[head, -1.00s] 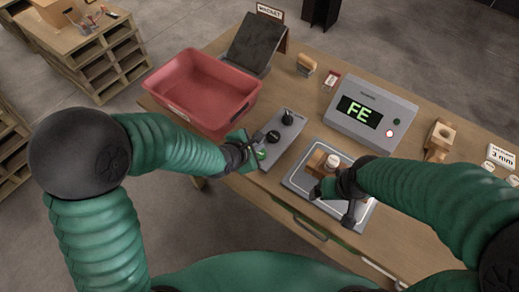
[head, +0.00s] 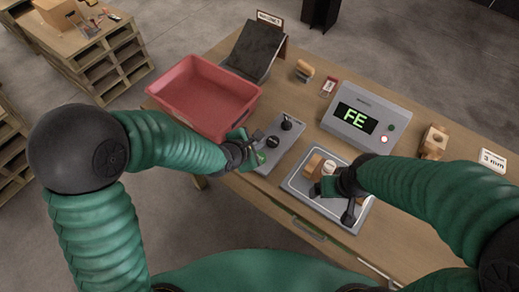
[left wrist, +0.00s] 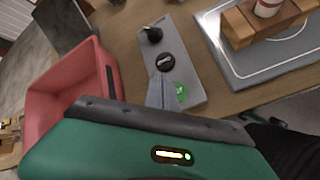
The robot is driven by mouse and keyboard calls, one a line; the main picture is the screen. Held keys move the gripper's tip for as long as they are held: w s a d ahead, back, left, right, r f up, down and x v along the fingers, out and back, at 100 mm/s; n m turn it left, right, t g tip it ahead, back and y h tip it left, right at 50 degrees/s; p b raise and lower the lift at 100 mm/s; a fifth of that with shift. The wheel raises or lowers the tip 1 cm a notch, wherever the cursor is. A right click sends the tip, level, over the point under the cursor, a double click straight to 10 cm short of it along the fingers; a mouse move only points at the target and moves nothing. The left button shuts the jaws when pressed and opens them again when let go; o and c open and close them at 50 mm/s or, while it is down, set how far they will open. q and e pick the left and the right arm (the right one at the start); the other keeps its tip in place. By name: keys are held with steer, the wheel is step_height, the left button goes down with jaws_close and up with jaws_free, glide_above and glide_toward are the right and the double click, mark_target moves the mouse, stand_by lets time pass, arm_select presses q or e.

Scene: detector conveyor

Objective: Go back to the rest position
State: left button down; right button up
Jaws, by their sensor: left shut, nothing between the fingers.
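My left gripper (head: 258,154) is shut and empty at the near left end of the grey control box (head: 284,131). In the left wrist view the narrow fingers (left wrist: 162,95) point at the box beside its green button (left wrist: 181,93); I cannot tell whether they touch it. A black knob (left wrist: 165,62) stands just beyond them. My right gripper (head: 330,190) is over the near part of the metal-framed plate (head: 297,184), close against a wooden block (head: 313,163) with a white-capped item (head: 330,166). Its fingers are partly hidden, so its grip is unclear.
A red bin (head: 176,102) stands left of the control box, with a dark sloped panel (head: 252,52) behind. Wooden blocks (head: 434,141) and a 3 mm sign (head: 493,160) are at right.

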arm_select(q)
steer(key=s+a+m+g+y, duration=0.4)
steer(key=s+a+m+g, duration=0.1)
steer(key=s+a+m, duration=1.1)
steer(key=a+m, duration=0.3)
steer(key=m, duration=0.2)
steer(key=shift+r+y, duration=0.3)
steer(key=shift+r, duration=0.05)
stand_by(0.6)
